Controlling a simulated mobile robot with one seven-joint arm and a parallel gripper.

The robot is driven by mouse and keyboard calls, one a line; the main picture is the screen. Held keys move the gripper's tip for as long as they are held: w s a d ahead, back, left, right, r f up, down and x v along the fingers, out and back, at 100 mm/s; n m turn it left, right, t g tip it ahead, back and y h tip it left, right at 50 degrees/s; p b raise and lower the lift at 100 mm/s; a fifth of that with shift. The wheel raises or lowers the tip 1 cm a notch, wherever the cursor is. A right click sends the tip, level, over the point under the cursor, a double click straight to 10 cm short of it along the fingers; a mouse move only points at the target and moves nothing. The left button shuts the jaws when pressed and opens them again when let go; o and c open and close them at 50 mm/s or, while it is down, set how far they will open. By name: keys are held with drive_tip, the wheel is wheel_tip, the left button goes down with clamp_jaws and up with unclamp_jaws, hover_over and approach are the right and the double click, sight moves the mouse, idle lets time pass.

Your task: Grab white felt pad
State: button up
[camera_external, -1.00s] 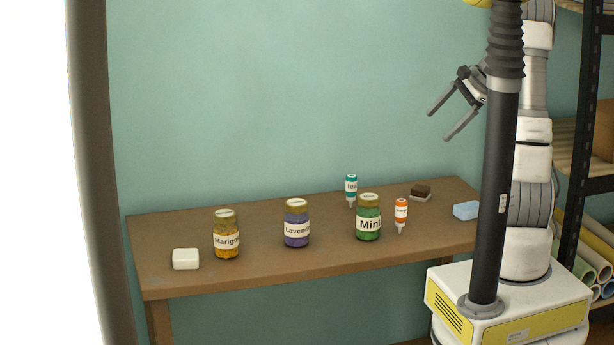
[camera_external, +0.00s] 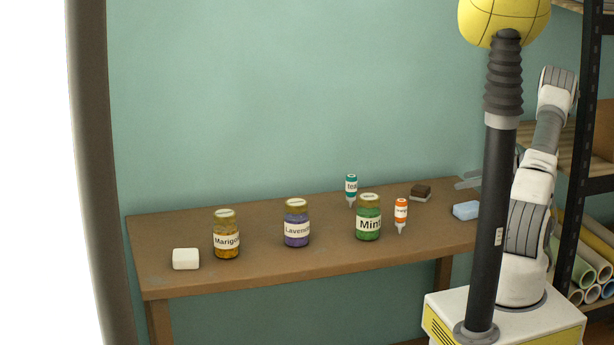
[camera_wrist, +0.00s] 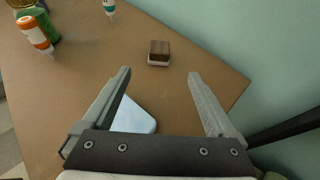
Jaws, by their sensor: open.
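A plain white block (camera_external: 186,259) sits at the table's front left.
A light blue block (camera_wrist: 133,117) lies under my gripper's left finger. An orange-labelled bottle (camera_wrist: 35,32) and the green Mint jar (camera_external: 368,220) stand left of the brown block; a teal bottle (camera_external: 351,187) stands behind. Lavender and Marigold jars stand further left. The wall is close behind.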

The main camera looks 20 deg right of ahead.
sight(420, 188)
drive_tip(key=b+x, duration=0.2)
drive_tip(key=x, duration=1.2)
drive_tip(key=shift+w+a+f, duration=0.2)
drive_tip(key=shift+a+f, duration=0.05)
drive_tip(key=c, duration=1.5)
